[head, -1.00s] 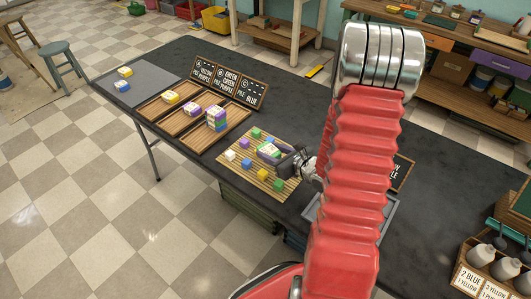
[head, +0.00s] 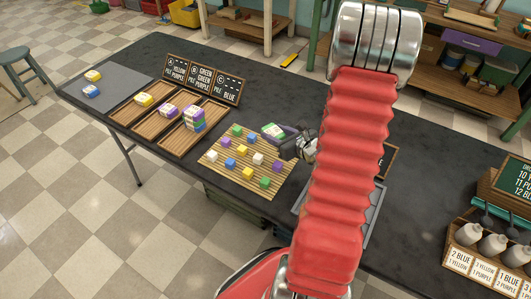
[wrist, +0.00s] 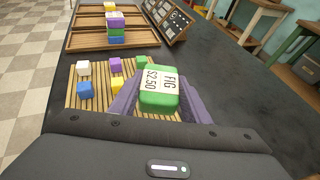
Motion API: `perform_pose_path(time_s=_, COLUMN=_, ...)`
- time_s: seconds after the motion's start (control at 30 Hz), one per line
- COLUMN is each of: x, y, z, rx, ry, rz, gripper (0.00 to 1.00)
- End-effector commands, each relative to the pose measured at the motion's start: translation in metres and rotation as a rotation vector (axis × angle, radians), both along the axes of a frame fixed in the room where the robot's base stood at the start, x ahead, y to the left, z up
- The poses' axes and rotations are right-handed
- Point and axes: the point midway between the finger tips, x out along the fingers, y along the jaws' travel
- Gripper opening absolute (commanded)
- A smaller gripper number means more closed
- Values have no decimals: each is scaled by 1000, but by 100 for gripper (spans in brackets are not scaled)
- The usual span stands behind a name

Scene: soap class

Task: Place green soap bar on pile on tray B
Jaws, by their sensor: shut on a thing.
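My gripper (head: 286,136) is shut on the green soap bar (head: 273,131), held at the far right edge of the slatted bamboo mat in the head view. In the wrist view the green bar (wrist: 159,90) sits between the purple fingers, its label reading "FIG $2.50". Tray B (head: 146,130) is the middle of three wooden trays, left of the mat. The sign behind tray B (head: 204,78) lists green, green, purple.
Tray A (head: 124,117) holds a yellow bar. Tray C (head: 175,146) holds a taller pile (head: 194,118) with purple, green and blue. The bamboo mat (head: 222,178) bears several small coloured cubes. A grey mat (head: 118,84) holds a yellow and a blue bar.

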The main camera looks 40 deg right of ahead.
Motion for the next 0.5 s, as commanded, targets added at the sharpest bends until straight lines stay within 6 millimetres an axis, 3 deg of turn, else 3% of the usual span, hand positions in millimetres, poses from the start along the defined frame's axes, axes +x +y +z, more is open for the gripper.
perform_pose_path(time_s=0.3, x=-1, y=-1, z=-37, rx=1, ry=1, rz=-3, gripper=18)
perform_pose_path(time_s=0.5, x=0, y=-1, z=-44, rx=0, ry=-1, rz=-2, gripper=18)
